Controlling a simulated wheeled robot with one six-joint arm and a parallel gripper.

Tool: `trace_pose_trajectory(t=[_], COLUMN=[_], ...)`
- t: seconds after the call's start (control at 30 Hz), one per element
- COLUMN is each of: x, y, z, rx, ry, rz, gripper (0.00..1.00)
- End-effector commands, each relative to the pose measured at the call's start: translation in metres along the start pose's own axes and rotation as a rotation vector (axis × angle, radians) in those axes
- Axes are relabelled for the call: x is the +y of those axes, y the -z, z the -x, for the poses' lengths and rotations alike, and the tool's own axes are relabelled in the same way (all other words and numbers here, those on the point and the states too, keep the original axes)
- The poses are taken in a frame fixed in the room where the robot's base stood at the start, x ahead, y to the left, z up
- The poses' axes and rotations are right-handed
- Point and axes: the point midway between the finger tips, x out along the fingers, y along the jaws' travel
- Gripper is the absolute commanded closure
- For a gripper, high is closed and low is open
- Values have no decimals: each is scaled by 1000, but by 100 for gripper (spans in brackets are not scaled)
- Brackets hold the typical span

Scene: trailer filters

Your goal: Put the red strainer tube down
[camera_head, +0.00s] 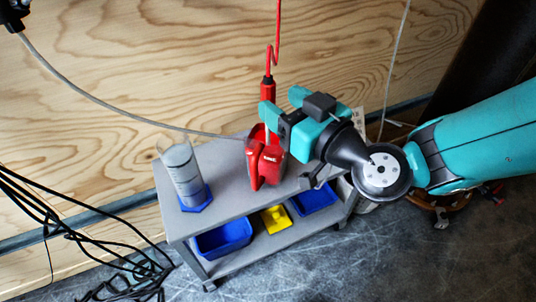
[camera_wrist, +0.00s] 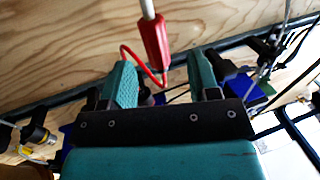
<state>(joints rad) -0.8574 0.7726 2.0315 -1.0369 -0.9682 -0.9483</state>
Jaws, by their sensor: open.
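My gripper (camera_head: 281,106) is open above the middle of the grey cart's top. In the wrist view its two teal fingers (camera_wrist: 160,64) stand apart, with a red handle (camera_wrist: 153,40) and its pale rod showing in and beyond the gap. In the head view the red handle (camera_head: 268,90) hangs on a coiled red cord beside the fingers. A bulky red object (camera_head: 265,165) stands on the cart just below the gripper; I cannot tell whether it or the handle is the strainer tube. My fingers hide part of the rod. I see no grip on anything.
The grey cart (camera_head: 228,172) also bears a clear graduated cylinder (camera_head: 183,170) on a blue base at left. Blue bins (camera_head: 222,238) and a yellow item (camera_head: 276,219) lie on its lower shelf. Black cables (camera_head: 60,225) lie at left. A plywood wall (camera_head: 150,60) stands behind.

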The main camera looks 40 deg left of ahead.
Motion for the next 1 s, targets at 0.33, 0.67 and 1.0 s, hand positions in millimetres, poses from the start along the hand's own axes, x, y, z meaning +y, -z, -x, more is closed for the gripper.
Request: trace_pose_trajectory(t=[0.33, 0.67, 1.0], x=[2, 3, 3], y=[-5, -6, -5], z=[-46, -47, -47], rx=[1, 0, 1], ry=[1, 0, 0], rz=[2, -1, 0], gripper=[44, 63, 100])
